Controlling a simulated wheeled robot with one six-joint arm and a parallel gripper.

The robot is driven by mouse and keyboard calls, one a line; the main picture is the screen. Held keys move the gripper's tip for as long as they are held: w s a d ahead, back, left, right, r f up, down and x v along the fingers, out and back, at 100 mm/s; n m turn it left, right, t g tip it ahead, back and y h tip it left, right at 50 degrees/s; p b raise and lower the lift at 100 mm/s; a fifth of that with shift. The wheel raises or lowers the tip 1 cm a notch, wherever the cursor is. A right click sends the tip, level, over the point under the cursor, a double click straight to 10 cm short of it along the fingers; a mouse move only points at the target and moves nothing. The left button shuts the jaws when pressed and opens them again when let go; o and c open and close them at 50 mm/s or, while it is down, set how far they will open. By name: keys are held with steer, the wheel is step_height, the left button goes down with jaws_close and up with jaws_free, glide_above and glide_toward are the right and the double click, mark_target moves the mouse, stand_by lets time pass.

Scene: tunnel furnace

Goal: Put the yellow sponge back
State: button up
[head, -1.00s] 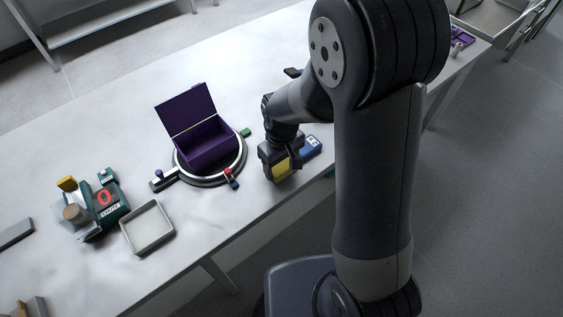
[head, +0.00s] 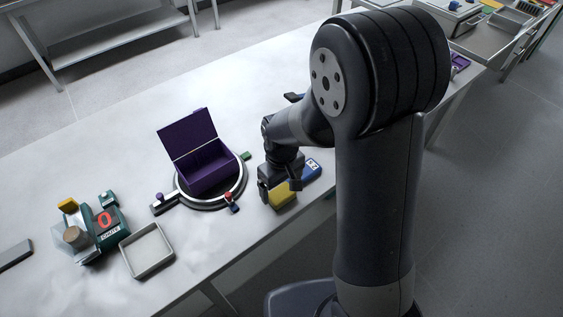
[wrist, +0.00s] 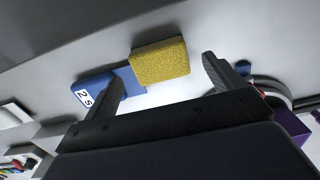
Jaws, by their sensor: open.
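The yellow sponge (head: 283,194) lies on the table near its front edge, just below my gripper (head: 279,188). In the wrist view the sponge (wrist: 160,61) shows beyond and between the two fingers of my gripper (wrist: 166,80), apart from both. The gripper is open and empty. A blue block marked with a 2 and S (wrist: 93,90) lies right beside the sponge; in the head view this blue block (head: 309,170) is partly hidden by the gripper.
An open purple box (head: 206,170) stands on a round ring base (head: 182,200) left of my gripper. A shallow pale tray (head: 147,251) and a green device with a red dial (head: 105,222) stand further left.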

mark_target(282, 193)
step_height(282, 193, up, 12)
steer(key=shift+f+b, duration=0.2)
steer(key=shift+b, duration=0.1)
steer(key=shift+f, duration=0.1)
stand_by(0.3)
step_height(282, 193, down, 13)
steer(key=shift+f+b, duration=0.15)
steer(key=shift+b, duration=0.2)
steer(key=shift+r+p, duration=0.3)
steer(key=shift+r, duration=0.05)
steer(key=shift+f, duration=0.1)
